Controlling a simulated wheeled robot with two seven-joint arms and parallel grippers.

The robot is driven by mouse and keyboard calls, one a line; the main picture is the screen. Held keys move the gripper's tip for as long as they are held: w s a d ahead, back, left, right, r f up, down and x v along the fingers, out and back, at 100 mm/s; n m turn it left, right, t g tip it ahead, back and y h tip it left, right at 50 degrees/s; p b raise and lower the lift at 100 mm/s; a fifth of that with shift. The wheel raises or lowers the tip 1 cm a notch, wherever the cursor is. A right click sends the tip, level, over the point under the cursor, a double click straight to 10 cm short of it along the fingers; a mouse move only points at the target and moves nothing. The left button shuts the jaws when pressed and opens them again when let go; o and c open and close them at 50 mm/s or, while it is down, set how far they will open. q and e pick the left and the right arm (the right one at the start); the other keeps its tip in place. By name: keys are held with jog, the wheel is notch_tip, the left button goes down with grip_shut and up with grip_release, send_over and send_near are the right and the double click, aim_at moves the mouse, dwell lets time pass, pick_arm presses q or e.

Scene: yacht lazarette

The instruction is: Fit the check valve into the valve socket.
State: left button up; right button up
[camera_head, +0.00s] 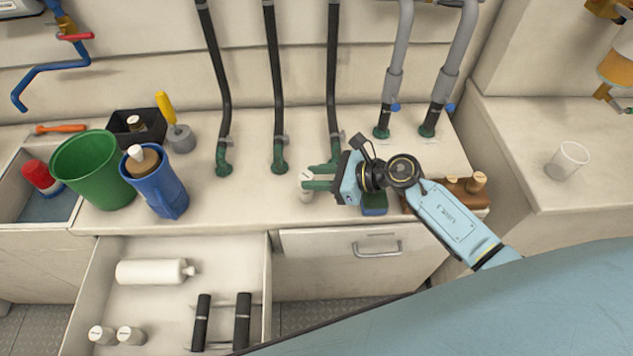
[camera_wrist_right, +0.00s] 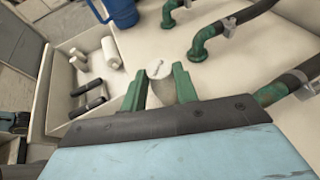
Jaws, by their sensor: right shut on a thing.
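My right gripper (camera_head: 309,179) is shut, with its green fingers around a short white cylinder (camera_head: 306,194), which looks like the check valve. It is upright at the counter; I cannot tell whether it touches the top. In the right wrist view the cylinder (camera_wrist_right: 159,70) shows a pale round top with a dark mark between the fingertips (camera_wrist_right: 158,78). Two similar white cylinders (camera_head: 102,335) (camera_head: 131,335) lie in the open drawer (camera_head: 255,262). I cannot make out the valve socket for certain; green hose elbows (camera_head: 279,163) stand behind the gripper. My left gripper is not in view.
A green bucket (camera_head: 90,172) and a blue jug (camera_head: 163,192) stand left on the counter (camera_head: 240,205). A blue-green block (camera_head: 375,204) and a brown wooden piece (camera_head: 462,190) lie by my right arm. A clear glass (camera_head: 567,161) stands far right. The drawer also holds a white bottle (camera_head: 152,271).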

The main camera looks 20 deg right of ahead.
jog(key=shift+f, duration=0.7)
jog(key=shift+f+b, duration=0.25)
jog(key=shift+b, duration=0.05)
jog(key=o, duration=1)
jog(key=shift+r, duration=0.1)
jog(key=shift+r, duration=0.1)
jog(key=shift+s+d+r, duration=0.1)
jog(key=shift+d+r, duration=0.05)
jog(key=shift+d, duration=0.05)
jog(key=v, duration=1.1)
jog(key=shift+s+d, duration=0.15)
jog(key=shift+s, duration=0.1)
